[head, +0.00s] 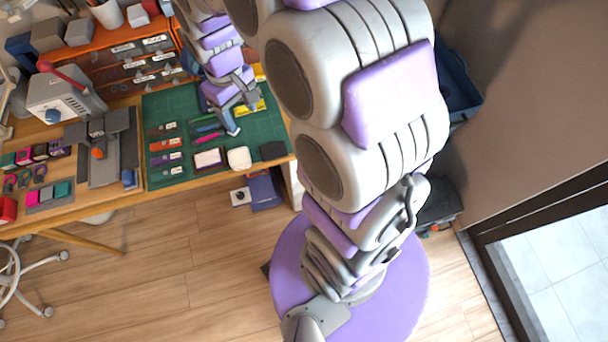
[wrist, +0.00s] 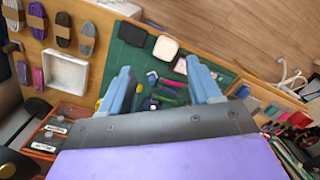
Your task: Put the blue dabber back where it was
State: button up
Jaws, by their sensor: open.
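My gripper (head: 236,122) is over the green cutting mat (head: 165,108) on the workbench. In the wrist view its two blue fingers (wrist: 160,75) are spread apart, with nothing visibly held between them. A group of slim coloured sticks lies on the mat close to the left of the gripper in the head view. A bluish one (head: 207,127) lies between green and magenta ones and may be the blue dabber; it is too small to be sure. The sticks also show between and below the fingers in the wrist view, partly hidden by the gripper.
On the mat are labelled coloured pieces (head: 165,145), a white-topped box (head: 208,159), a white block (head: 239,158) and a black pad (head: 272,150). A grey-white machine with a red lever (head: 62,98) and orange drawers (head: 125,62) stand behind and left.

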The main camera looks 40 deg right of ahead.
jog(key=s+r+m, duration=0.1)
jog(key=s+r, duration=0.2)
jog(key=s, duration=0.9)
jog(key=s+r+m+g, duration=0.1)
jog(key=s+r+m, duration=0.1)
jog(key=s, duration=1)
jog(key=shift+s+d+r, duration=0.3)
jog(key=shift+d+r, duration=0.05)
jog(key=shift+r, duration=0.35)
